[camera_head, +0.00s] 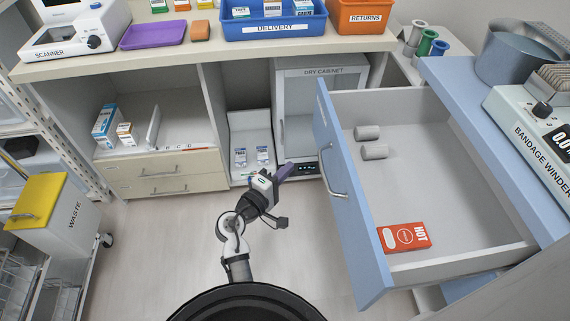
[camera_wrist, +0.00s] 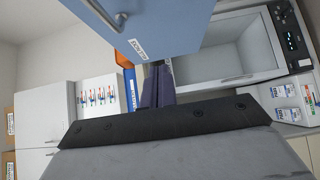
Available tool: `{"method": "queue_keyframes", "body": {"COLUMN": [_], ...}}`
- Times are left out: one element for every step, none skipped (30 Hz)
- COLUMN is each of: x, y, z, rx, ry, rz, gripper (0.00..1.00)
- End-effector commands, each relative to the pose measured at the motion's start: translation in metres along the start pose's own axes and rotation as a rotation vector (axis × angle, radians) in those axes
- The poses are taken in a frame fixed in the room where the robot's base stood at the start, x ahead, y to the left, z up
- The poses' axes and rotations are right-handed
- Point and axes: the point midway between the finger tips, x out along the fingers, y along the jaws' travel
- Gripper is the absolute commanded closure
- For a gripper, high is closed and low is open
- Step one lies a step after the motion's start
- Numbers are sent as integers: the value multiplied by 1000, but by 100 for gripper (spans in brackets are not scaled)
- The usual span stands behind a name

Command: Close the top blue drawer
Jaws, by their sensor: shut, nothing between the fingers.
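The top blue drawer (camera_head: 350,200) stands pulled out from the blue cabinet (camera_head: 440,75) on the right, its blue front facing left with a curved metal handle (camera_head: 330,172). Inside lie two grey rolls (camera_head: 375,151) and a red box marked HOT (camera_head: 403,237). My gripper (camera_head: 286,171) is shut and empty, to the left of the drawer front and apart from it in the head view. In the wrist view the purple fingers of my gripper (camera_wrist: 158,86) are together, below the blue drawer front (camera_wrist: 165,22), which shows its handle (camera_wrist: 118,20).
A dry cabinet (camera_head: 318,80) stands behind my gripper under the counter. A bandage winder (camera_head: 540,125) and a metal pot (camera_head: 507,60) sit on the blue cabinet top. A yellow-lidded waste bin (camera_head: 36,200) is at the left. The floor between is clear.

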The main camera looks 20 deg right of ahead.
Motion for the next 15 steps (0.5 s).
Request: {"method": "queue_keyframes", "body": {"x": [10, 16, 25, 32, 39, 48, 54, 61, 69, 75, 81, 86, 89, 92, 96], "y": [3, 4, 4, 4, 4, 4, 4, 4, 4, 4, 4, 4, 3, 3, 3], "z": [1, 1, 0, 0, 0, 0, 0, 0, 0, 0, -1, 4, 8, 11, 15], "rx": [0, 1, 1, 1, 2, 2, 1, 3, 2, 3, 3, 3, 2, 2, 3], "ry": [-5, -4, -3, -3, -3, -2, -1, -2, -1, -1, 0, -1, -1, 0, 0], "rz": [0, 1, 1, 1, 0, 1, 0, 1, 1, 0, 0, -2, -2, -2, -2], "gripper": [100, 100, 100, 100, 100, 100, 100, 100, 100, 100, 100, 100, 100, 100, 100]}}
